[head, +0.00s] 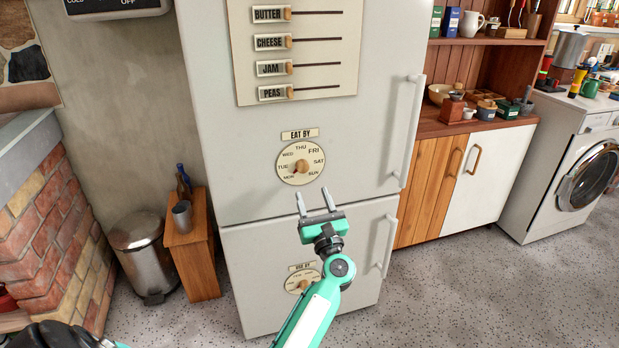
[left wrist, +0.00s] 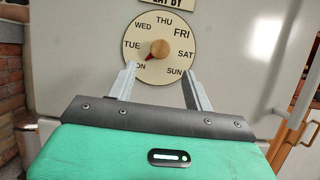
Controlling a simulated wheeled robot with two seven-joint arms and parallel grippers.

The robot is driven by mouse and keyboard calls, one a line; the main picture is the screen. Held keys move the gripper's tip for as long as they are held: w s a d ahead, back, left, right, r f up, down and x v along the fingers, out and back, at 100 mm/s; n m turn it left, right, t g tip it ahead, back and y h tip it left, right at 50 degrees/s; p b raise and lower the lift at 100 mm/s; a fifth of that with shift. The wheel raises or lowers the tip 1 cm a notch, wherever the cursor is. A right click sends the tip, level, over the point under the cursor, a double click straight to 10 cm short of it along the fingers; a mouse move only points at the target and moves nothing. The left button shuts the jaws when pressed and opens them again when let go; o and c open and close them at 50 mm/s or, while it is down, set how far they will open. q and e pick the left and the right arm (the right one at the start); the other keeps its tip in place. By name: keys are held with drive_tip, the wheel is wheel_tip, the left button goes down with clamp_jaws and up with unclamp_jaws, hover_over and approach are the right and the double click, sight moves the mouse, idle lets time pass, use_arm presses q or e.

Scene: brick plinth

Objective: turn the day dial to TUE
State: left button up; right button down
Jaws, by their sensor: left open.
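The round cream day dial (head: 300,150) is on the fridge door under an EAT BY label, with day names around its rim. Its wooden knob (head: 301,166) has a red pointer tip aimed to the lower left, at or close to MON and below TUE. In the left wrist view the dial (left wrist: 181,61) and knob (left wrist: 160,47) show ahead of the fingers. My left gripper (head: 313,193) is open and empty, just below and right of the dial in the head view. The fingers do not appear to hold the knob. My right gripper is not in view.
A second, USE BY dial (head: 316,276) is on the lower door, partly behind my arm. Wooden sliders on a panel (head: 330,75) are above. The upper door handle (head: 408,130) is at right; a bin (head: 140,255) and wooden stand (head: 190,250) are at left.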

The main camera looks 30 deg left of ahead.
sight(304, 170)
use_arm(q)
drive_tip(key=x, duration=0.8)
drive_tip(key=shift+c, duration=0.2)
drive_tip(key=c, duration=0.9)
